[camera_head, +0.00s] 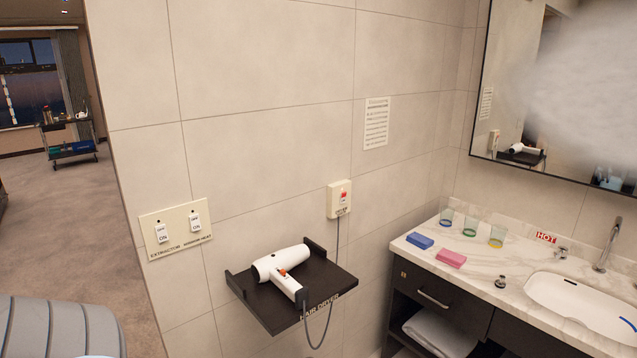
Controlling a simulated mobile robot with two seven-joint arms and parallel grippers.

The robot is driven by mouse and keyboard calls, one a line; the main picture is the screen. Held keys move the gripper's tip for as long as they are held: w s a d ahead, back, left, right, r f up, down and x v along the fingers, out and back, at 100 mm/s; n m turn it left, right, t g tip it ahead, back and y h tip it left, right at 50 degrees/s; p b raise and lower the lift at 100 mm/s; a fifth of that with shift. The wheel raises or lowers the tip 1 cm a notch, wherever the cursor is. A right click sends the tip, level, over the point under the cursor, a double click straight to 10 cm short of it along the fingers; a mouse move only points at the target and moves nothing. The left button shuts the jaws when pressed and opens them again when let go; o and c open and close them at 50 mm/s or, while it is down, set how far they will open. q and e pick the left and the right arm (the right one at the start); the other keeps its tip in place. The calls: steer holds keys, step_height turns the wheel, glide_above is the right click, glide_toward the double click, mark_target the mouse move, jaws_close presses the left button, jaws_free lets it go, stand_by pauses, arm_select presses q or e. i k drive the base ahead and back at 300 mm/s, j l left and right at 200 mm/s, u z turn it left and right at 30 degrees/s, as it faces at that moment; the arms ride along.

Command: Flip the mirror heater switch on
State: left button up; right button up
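A cream switch plate (178,230) is on the tiled wall at the left. It has two white switches. The left one (162,233) stands above the label EXTRACTOR. The right one, the mirror heater switch (195,222), stands above small lettering that seems to read MIRROR HEAT. The exact rocker position of each is too small to tell. The mirror (548,110) at the upper right has a large white fogged patch over its right part. Neither of my grippers shows in the head view.
A dark shelf (262,309) juts from the wall right of the plate, holding a white hair dryer (282,268). Its cord rises to a wall socket (339,198). A vanity counter (485,275) stands at right. A grey ribbed object (60,328) fills the lower left.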

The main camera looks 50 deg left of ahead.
mark_target(194, 220)
steer(key=u, duration=2.35)
